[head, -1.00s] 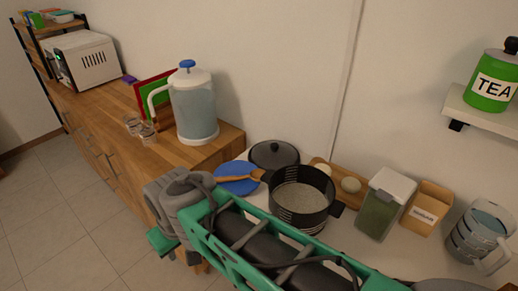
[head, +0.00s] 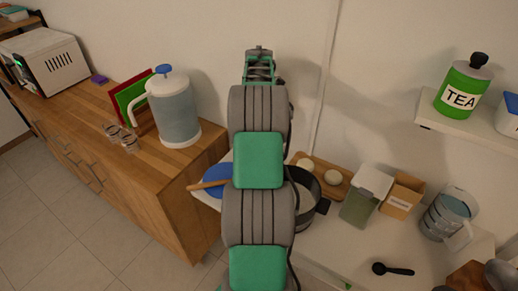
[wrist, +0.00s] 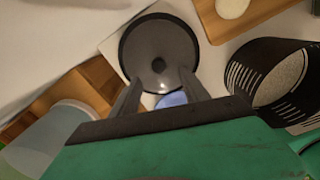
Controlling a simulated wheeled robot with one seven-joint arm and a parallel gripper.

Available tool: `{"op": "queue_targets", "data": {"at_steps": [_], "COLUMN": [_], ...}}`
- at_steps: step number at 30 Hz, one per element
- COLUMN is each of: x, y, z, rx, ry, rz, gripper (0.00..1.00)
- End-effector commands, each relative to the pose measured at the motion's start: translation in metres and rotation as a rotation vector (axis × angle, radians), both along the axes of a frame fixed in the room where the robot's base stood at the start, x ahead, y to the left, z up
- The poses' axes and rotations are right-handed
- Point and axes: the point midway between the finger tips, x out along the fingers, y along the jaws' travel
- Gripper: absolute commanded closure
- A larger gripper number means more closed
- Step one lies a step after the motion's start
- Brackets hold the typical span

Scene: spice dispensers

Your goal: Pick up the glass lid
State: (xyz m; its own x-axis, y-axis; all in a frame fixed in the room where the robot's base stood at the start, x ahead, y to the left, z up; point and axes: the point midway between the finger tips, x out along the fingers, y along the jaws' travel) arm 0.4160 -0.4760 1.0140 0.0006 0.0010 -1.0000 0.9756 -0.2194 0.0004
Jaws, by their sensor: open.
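The glass lid (wrist: 150,42) is a dark round disc with a black knob at its centre. In the wrist view it lies beyond my fingertips, apart from them as far as I can tell. My arm hides it in the head view. My gripper (wrist: 160,84) is open and empty, with one finger on each side of the lid's lower part in the picture. A piece of blue plate (wrist: 172,99) shows between the fingers.
The dark pot (wrist: 262,75) stands right of the lid, and a wooden board (wrist: 220,22) lies behind. A pitcher (head: 174,112) stands on the wooden cabinet to the left. A green container (head: 362,205) and a cardboard box (head: 401,198) stand to the right.

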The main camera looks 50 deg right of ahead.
Motion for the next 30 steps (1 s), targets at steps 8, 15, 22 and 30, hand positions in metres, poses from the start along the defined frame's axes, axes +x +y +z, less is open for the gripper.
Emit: {"op": "queue_targets", "data": {"at_steps": [8, 15, 22, 30], "x": [0.0, 0.001, 0.002, 0.002], "y": [-0.002, -0.002, -0.003, -0.002], "z": [-0.037, -0.075, -0.078, -0.078], "rx": [0.005, 0.001, 0.0, 0.0], "ry": [0.003, 0.001, 0.0, 0.0], "rz": [0.012, 0.011, 0.011, 0.011], "gripper": [0.46, 0.46, 0.47, 0.69]}}
